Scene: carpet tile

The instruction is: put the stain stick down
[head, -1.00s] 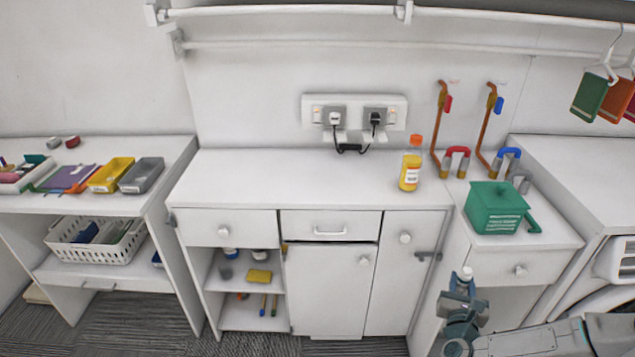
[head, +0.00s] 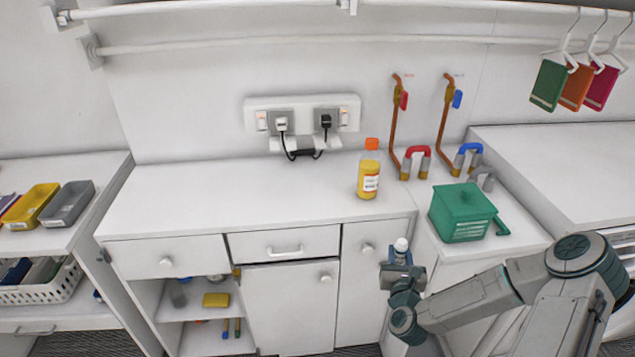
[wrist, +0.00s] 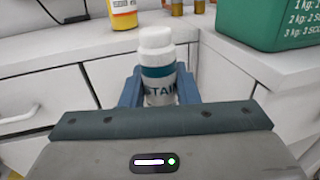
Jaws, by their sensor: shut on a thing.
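The stain stick (wrist: 159,67) is a small white bottle with a white cap and a dark teal label reading "STAI". In the wrist view it stands upright between the fingers of my gripper (wrist: 159,90), which is shut on it. In the head view my gripper (head: 398,262) is in front of the counter's right end, and the white cap of the stain stick (head: 401,244) shows above the fingers. The bottle's lower part is hidden by my gripper. The white countertop (head: 240,195) lies behind and to the left of it.
An orange-capped yellow bottle (head: 369,172) stands on the counter's right part. A green box (head: 462,213) stands on the lower right surface, near pipes and valves. A power strip (head: 301,118) is on the wall. The counter's left and middle are clear.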

